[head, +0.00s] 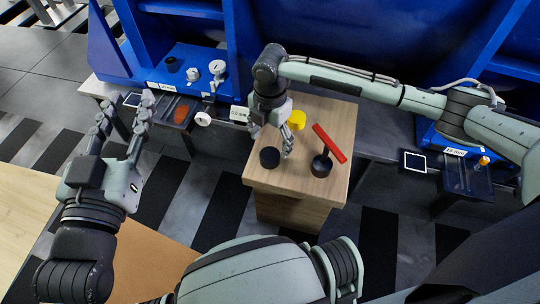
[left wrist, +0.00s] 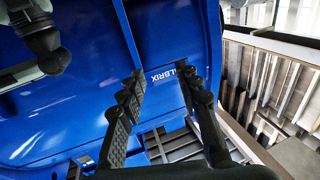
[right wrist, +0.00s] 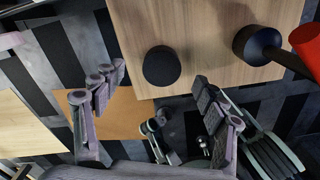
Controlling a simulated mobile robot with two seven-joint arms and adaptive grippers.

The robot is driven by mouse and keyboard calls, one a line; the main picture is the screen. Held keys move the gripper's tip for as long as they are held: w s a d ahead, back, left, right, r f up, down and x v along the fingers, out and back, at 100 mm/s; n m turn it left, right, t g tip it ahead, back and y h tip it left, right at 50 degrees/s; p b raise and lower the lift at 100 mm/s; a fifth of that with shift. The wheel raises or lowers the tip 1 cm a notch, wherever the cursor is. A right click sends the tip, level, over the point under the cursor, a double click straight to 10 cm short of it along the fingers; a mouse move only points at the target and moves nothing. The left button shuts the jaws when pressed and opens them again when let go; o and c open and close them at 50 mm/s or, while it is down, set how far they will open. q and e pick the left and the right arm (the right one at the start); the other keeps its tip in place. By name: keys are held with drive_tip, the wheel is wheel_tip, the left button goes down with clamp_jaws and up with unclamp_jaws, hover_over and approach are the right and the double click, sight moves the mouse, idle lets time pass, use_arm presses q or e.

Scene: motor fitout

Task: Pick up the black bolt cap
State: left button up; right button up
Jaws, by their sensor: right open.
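A round black cap (head: 270,157) stands on the small wooden-topped table (head: 312,197), near its left edge. It also shows in the right wrist view (right wrist: 161,66). My right gripper (head: 271,138) is open and empty, just above and beside the cap. In the right wrist view my right gripper (right wrist: 160,92) has its fingers spread on either side, with the cap ahead of the gap and clear of both. My left gripper (head: 126,106) is open and empty, raised at the left, away from the table; in the left wrist view (left wrist: 162,86) its fingers are apart.
A black-based piece with a red bar handle (head: 330,143) stands right of the cap. A yellow piece (head: 297,119) lies behind. A blue machine (head: 320,35) with shelves and gauges fills the back. Side trays (head: 478,180) flank the table.

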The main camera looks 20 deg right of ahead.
sight(270, 154)
drive_tip(key=f, duration=0.3)
drive_tip(key=f+b, duration=0.1)
drive_tip(key=shift+s+a+f, duration=0.15)
drive_tip(key=shift+s, duration=0.2)
drive_tip(key=shift+f, duration=0.2)
use_arm(q)
wheel_tip(270, 154, up, 6)
drive_tip(key=s+d+t+h, duration=0.1)
drive_tip(key=t, duration=0.2)
drive_tip(key=shift+s+d+h, duration=0.35)
drive_tip(key=shift+h, duration=0.05)
use_arm(e)
drive_tip(key=c, duration=1.1)
